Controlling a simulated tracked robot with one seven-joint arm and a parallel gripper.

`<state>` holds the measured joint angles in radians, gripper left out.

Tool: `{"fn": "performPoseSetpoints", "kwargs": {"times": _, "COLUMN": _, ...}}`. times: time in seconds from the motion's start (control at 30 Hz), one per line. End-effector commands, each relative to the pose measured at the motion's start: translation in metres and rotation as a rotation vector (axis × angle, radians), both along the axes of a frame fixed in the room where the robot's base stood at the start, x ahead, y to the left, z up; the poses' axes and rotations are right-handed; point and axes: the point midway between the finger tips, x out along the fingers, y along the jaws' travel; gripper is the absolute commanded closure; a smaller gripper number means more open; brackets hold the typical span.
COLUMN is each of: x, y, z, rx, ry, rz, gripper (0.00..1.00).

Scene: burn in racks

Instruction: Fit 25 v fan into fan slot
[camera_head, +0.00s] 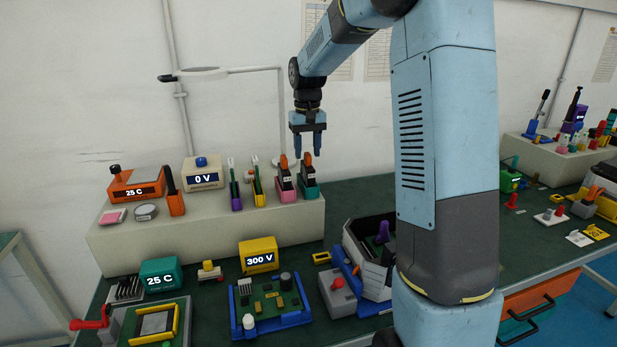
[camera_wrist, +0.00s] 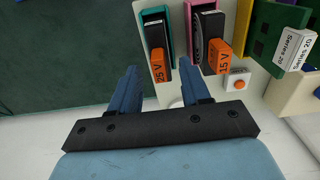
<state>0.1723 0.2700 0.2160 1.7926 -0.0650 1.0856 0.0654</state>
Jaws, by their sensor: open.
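The 25 v fan (camera_wrist: 161,66) has an orange top marked "25 V" on a black body and stands in a teal holder. In the head view it is the right one (camera_head: 307,172) of two similar pieces on the raised shelf. My gripper (camera_head: 308,155) points down just above it, open and empty. In the wrist view the fingers (camera_wrist: 158,76) are apart, with the orange top between and just beyond their tips; I see no contact. I cannot pick out the fan slot for certain in either view.
A similar piece marked "15 V" (camera_wrist: 222,60), in a pink holder, stands close beside. A cream shelf (camera_head: 215,235) carries meters and slim tools. On the green bench are a blue-framed circuit board (camera_head: 268,303), a yellow 300 V meter (camera_head: 259,256) and an open grey housing (camera_head: 365,273).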

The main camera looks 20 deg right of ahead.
Motion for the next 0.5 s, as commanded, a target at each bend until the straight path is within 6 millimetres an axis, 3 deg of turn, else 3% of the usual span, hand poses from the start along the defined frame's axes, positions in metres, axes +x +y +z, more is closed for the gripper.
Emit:
{"fn": "performPoseSetpoints", "kwargs": {"times": 0.2, "x": 0.0, "y": -0.001, "z": -0.022, "rx": 0.0, "ry": 0.001, "rz": 0.0, "gripper": 0.53}}
{"fn": "performPoseSetpoints", "kwargs": {"times": 0.5, "x": 0.0, "y": -0.001, "z": -0.023, "rx": 0.0, "ry": 0.0, "rz": -0.001, "gripper": 0.56}}
